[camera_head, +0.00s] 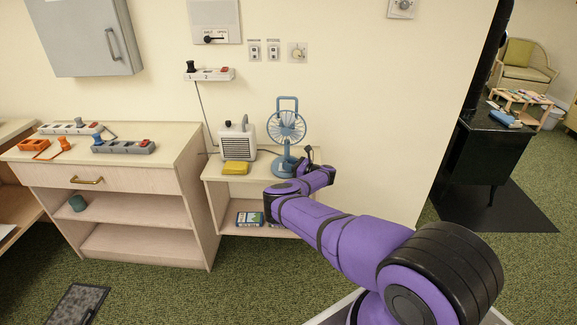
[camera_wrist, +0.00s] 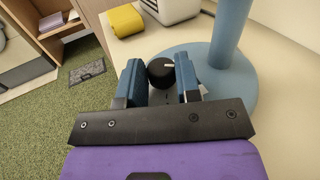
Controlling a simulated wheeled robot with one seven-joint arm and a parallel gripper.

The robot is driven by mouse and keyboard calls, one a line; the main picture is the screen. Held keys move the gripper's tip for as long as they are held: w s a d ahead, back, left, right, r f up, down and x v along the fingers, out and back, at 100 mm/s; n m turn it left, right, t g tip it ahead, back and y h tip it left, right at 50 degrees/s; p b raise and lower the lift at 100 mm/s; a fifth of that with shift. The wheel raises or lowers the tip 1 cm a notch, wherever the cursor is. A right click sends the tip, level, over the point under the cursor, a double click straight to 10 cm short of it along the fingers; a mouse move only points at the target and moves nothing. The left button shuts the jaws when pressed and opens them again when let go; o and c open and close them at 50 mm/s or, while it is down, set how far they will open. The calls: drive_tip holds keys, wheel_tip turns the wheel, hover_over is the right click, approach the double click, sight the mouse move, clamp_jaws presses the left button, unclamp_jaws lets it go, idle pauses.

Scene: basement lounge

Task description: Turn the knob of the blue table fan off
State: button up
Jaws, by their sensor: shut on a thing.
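The blue table fan (camera_head: 287,128) stands upright on a low wooden side table against the wall. In the wrist view its round blue base and post (camera_wrist: 230,35) fill the upper right. A black round knob (camera_wrist: 161,68) sits at the front edge of the base. My gripper (camera_wrist: 160,78) has its two blue fingers on either side of this knob and is shut on it. In the head view my gripper (camera_head: 305,168) is at the fan's base, partly hidden by my purple arm, and the knob is hard to make out. The knob's marked setting is not readable.
A white heater (camera_head: 237,142) and a yellow block (camera_head: 235,168) stand left of the fan; the yellow block also shows in the wrist view (camera_wrist: 126,20). A wooden cabinet (camera_head: 160,170) with power strips is farther left. The wall is close behind the fan.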

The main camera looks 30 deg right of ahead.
drive_tip(key=shift+d+n+g+y, duration=0.1)
drive_tip(key=shift+n+g+y, duration=0.2)
drive_tip(key=shift+n+y, duration=0.2)
drive_tip(key=shift+w, duration=0.1)
drive_tip(key=o, duration=0.9)
drive_tip(key=shift+r, duration=0.1)
drive_tip(key=shift+o, duration=0.2)
drive_tip(key=v, duration=1.1)
drive_tip(key=shift+w, duration=0.1)
drive_tip(key=shift+c, duration=0.2)
